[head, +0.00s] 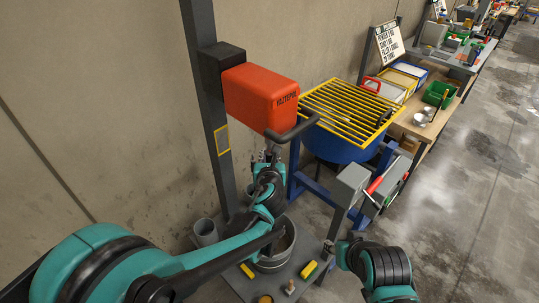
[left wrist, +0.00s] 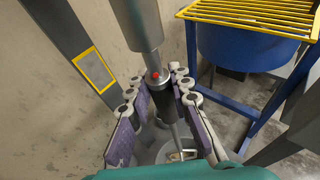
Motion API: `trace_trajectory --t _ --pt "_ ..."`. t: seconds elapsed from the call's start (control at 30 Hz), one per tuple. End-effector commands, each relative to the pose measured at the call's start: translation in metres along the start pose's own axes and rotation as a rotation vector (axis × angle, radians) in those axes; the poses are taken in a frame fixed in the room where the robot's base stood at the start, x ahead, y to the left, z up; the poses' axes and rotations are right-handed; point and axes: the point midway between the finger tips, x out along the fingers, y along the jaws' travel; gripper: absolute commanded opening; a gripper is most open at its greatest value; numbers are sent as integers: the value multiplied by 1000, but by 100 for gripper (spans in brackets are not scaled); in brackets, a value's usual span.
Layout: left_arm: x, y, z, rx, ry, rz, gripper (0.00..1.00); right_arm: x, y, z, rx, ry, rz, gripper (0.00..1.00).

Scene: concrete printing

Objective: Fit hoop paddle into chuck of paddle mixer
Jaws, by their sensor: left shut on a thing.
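The paddle mixer (head: 262,97) is an orange head on a dark post. Its grey chuck (left wrist: 137,25) hangs down at the top of the left wrist view. My left gripper (head: 268,163) is just below the mixer head, its purple-padded fingers shut around the dark upper part of the hoop paddle (left wrist: 162,103). A red dot shows near the lower end of the chuck, where the paddle's top meets or nearly meets it; I cannot tell if it is inside. The thin shaft runs down toward the bucket, its lower end partly hidden. My right gripper (head: 342,252) is low at right, its fingers unclear.
A metal bucket (head: 276,250) stands below on a grey base with yellow sponges (head: 308,270) beside it. A blue drum with a yellow grate (head: 352,108) stands to the right, near a grey box (head: 350,185) with a red lever. A grey cylinder (head: 205,232) stands left of the bucket.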

Motion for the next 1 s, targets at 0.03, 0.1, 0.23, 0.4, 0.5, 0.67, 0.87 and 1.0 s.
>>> trace_trajectory --t 0.03,0.1,0.23,0.4,0.5,0.67,0.87,1.0 --pt "-1 0 3 0 0 0 0 -2 0 -1 0 0 0 40" --pt "-2 0 5 0 0 0 0 -3 0 -2 0 0 0 40" --pt "-3 0 8 0 0 0 0 -6 0 -4 0 0 0 40" --pt "-4 0 13 0 0 0 0 -9 0 -6 0 0 0 40" --pt "-5 0 16 0 0 0 0 -11 0 -8 0 0 0 40" --pt "-6 0 21 0 0 0 0 -14 0 -10 0 0 0 40" --pt "-6 0 18 0 -1 0 0 -11 0 -8 0 0 0 40" --pt "-4 0 11 0 -1 0 0 -6 0 -4 0 0 0 40"
